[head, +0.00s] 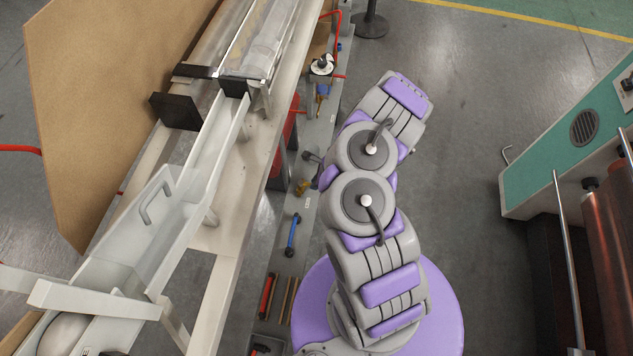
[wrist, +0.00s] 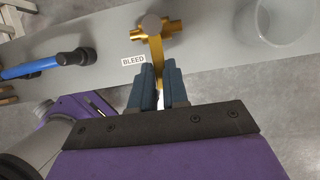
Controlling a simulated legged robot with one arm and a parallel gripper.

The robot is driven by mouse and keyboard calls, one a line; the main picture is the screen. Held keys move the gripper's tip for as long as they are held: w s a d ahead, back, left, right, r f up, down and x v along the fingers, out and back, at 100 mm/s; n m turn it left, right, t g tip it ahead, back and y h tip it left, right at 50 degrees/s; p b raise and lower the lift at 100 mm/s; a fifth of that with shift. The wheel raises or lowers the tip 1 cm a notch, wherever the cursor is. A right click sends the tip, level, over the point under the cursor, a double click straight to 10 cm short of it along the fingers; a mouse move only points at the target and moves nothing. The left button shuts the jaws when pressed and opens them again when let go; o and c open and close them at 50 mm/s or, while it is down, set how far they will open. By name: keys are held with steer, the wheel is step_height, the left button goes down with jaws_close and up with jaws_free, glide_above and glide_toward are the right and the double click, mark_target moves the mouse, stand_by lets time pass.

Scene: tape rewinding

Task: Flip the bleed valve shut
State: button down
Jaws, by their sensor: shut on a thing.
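The bleed valve (wrist: 153,26) is a brass valve with a round grey cap, mounted on a grey panel at the top middle of the wrist view. A white BLEED label (wrist: 134,61) lies just left of it. Its brass lever (wrist: 156,50) points down in the picture, across the line of the valve's side ends, and runs between my fingers. My gripper (wrist: 157,68) is shut on this lever, and the fingers hide its lower end. In the head view the brass valve (head: 304,187) shows at the left of my arm; my fingers are not clear there.
A blue-handled fitting (wrist: 45,65) is left of the valve, and a clear round cup (wrist: 284,22) is right of it. In the head view, another brass and blue fitting (head: 322,92) sits farther up the grey panel. A white machine frame (head: 240,190) stands left; grey floor is open at upper right.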

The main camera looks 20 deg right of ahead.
steer(key=c, duration=1.1)
jaws_free()
steer(key=p+v, duration=0.6)
steer(key=v, duration=1.1)
steer(key=shift+d+r, duration=0.1)
steer(key=shift+d, duration=0.15)
